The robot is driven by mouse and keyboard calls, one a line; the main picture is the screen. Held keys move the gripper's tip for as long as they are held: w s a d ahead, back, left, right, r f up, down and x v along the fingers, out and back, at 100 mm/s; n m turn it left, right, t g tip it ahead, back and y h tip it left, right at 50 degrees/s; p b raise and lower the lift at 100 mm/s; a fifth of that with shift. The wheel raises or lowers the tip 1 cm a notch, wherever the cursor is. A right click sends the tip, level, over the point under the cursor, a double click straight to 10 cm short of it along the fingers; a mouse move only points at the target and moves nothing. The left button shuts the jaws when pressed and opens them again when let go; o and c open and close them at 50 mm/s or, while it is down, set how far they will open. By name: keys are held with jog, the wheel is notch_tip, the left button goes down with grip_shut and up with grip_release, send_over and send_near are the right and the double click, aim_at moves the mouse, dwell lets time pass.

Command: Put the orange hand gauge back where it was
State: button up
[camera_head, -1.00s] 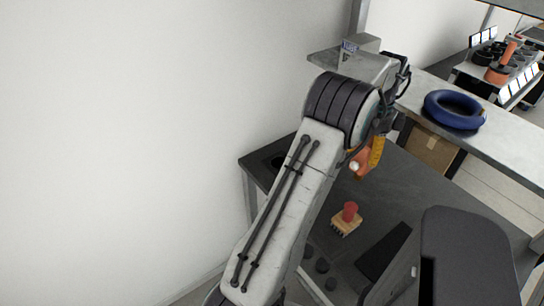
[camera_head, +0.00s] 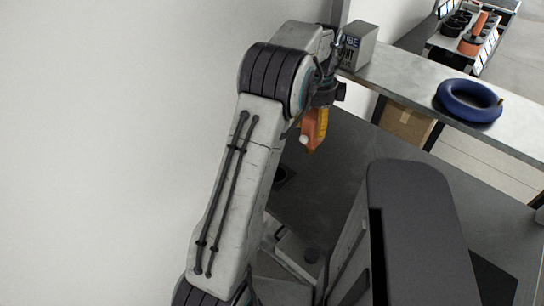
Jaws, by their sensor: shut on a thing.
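The orange hand gauge (camera_head: 314,128), with a yellow strip and a small white round part, hangs below my gripper (camera_head: 322,104). The fingertips are small and partly hidden by the arm and the gauge. In the picture the gauge is over the dark table (camera_head: 345,155), near its far left part. I cannot tell its exact height above the table.
A grey shelf (camera_head: 415,85) runs behind the dark table. On it stand a lettered grey box (camera_head: 358,47), close to my gripper, and a blue ring (camera_head: 468,101). A cardboard box (camera_head: 405,124) is under the shelf. A dark round thing (camera_head: 283,175) sits left on the table.

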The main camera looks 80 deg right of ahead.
jog(key=w+a+f, duration=0.2)
jog(key=w+f, duration=0.7)
jog(key=f, duration=0.1)
jog(key=shift+w+a, duration=0.15)
jog(key=shift+w, duration=0.15)
jog(key=shift+f, duration=0.15)
jog(key=o, duration=1.2)
jog(key=shift+o, duration=0.2)
jog(key=shift+r, duration=0.2)
notch_tip(320, 180, up, 12)
dwell(0.6)
